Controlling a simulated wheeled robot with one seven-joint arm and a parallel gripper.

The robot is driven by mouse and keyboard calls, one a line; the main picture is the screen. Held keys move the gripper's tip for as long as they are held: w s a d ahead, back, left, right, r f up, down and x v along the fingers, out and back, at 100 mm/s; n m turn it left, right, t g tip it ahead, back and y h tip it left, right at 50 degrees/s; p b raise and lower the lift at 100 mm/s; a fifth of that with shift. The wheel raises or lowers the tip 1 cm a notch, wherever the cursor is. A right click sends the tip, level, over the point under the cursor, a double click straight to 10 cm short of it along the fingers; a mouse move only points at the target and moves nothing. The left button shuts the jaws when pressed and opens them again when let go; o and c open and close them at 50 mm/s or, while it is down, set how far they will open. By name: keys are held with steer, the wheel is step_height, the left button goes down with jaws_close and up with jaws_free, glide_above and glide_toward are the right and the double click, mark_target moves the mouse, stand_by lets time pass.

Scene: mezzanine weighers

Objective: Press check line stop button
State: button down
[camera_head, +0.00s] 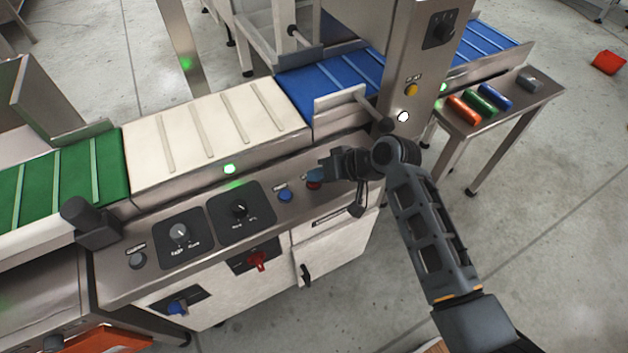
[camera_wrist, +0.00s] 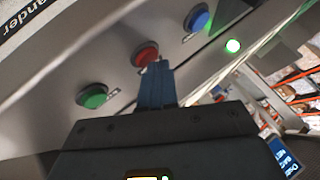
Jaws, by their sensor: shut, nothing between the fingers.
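The control panel (camera_head: 262,228) of the weigher carries a red button (camera_head: 314,184) near its right end, partly covered by my gripper (camera_head: 320,176). A blue button (camera_head: 285,195) is just left of it. In the wrist view the red button (camera_wrist: 146,55) lies between a green button (camera_wrist: 92,96) and the blue button (camera_wrist: 197,18). My gripper (camera_wrist: 157,70) is shut and empty. Its tips overlap the lower right edge of the red button; whether they touch it I cannot tell. The button labels are too small to read.
Two black dials (camera_head: 180,233) and a red rotary switch (camera_head: 257,261) are on the cabinet. White (camera_head: 215,130), blue and green belts run behind the panel. A steel post (camera_head: 408,70) stands behind my gripper. A side table (camera_head: 510,120) holds coloured cylinders.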

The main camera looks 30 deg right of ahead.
mark_target(318, 183)
steer(key=shift+f, duration=0.2)
steer(key=shift+r, duration=0.1)
steer(key=shift+r+p, duration=0.8)
steer(key=shift+p, duration=0.05)
step_height(318, 183, up, 5)
steer(key=p, duration=0.4)
steer(key=shift+p, duration=0.3)
stand_by(0.6)
